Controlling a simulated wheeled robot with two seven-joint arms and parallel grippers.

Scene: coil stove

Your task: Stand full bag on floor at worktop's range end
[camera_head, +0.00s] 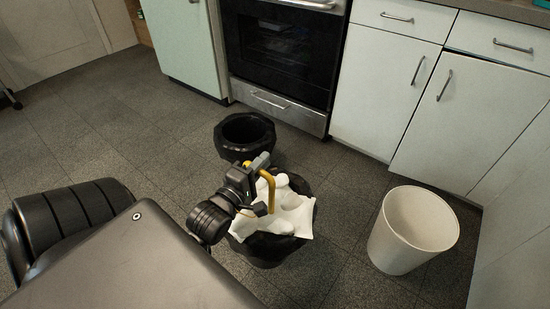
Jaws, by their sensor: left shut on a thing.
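A full black bag (268,252) stands low in the middle of the view, with white paper and bottle-like contents (290,212) showing at its open top. A yellow handle loop (273,198) rises from it. My left gripper (264,187) is shut on this yellow loop, above the bag's left side. The gripper and arm hide part of the bag's left rim. Whether the bag's base touches the floor cannot be told. The stove (285,50) stands behind, between pale cabinets. My right gripper is not in view.
A second black, open-topped container (245,150) stands on the floor before the stove, just behind the bag. A white bin (412,230) stands to the right. The worktop (490,8) runs over the right cabinets (390,80). Tiled floor (100,150) is clear at left.

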